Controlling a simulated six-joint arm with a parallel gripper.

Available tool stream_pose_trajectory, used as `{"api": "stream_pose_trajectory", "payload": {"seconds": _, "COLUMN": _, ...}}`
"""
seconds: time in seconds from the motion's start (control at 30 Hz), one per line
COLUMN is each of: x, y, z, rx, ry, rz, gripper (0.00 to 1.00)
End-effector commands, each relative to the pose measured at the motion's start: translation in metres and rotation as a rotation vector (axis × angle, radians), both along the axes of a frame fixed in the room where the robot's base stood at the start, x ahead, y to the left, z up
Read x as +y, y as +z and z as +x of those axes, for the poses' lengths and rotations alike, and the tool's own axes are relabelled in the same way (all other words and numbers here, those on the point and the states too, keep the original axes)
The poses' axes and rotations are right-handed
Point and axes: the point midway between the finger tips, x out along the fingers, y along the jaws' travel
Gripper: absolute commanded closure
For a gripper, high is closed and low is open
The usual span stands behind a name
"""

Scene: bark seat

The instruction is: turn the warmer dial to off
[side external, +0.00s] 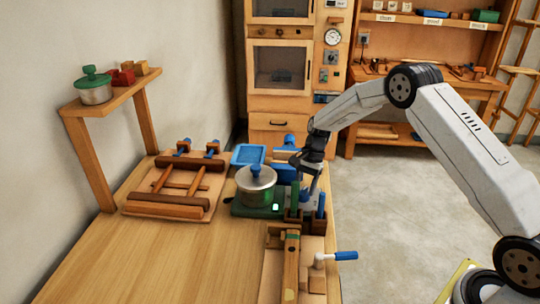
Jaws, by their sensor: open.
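The warmer (243,210) looks like a low dark green base on the wooden bench, with a small bright light on its front right. A silver pot (257,193) with a blue-knobbed lid stands on it. I cannot make out the dial on the warmer; it is too small or hidden. My gripper (309,180) is open, pointing down just right of the pot and above the right side of the bench. Nothing can be seen held in it. A small blue piece (305,195) shows just below the fingers; I cannot tell whether they touch it.
A dark holder (293,216) with blue and green upright handles stands right of the warmer. A blue tray (248,155) lies behind. A wooden roller frame (175,188) is at left, a blue-handled crank (345,256) at front right. The front-left bench top is clear.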

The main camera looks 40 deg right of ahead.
Motion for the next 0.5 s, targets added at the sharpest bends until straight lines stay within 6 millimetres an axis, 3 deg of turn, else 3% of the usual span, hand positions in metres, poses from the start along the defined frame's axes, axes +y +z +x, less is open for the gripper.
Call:
{"api": "stream_pose_trajectory", "payload": {"seconds": 0.07, "x": 0.0001, "y": 0.0000, "z": 0.0000, "rx": 0.000, "ry": 0.000, "rz": 0.000, "gripper": 0.44}}
{"api": "stream_pose_trajectory", "payload": {"seconds": 0.23, "x": -0.0001, "y": 0.0002, "z": 0.0000, "rx": 0.000, "ry": 0.000, "rz": 0.000, "gripper": 0.95}}
{"api": "stream_pose_trajectory", "payload": {"seconds": 0.27, "x": -0.0001, "y": 0.0003, "z": -0.0001, "rx": 0.000, "ry": 0.000, "rz": 0.000, "gripper": 1.00}}
{"api": "stream_pose_trajectory", "payload": {"seconds": 0.5, "x": -0.0002, "y": 0.0005, "z": 0.0001, "rx": 0.000, "ry": 0.002, "rz": 0.000, "gripper": 1.00}}
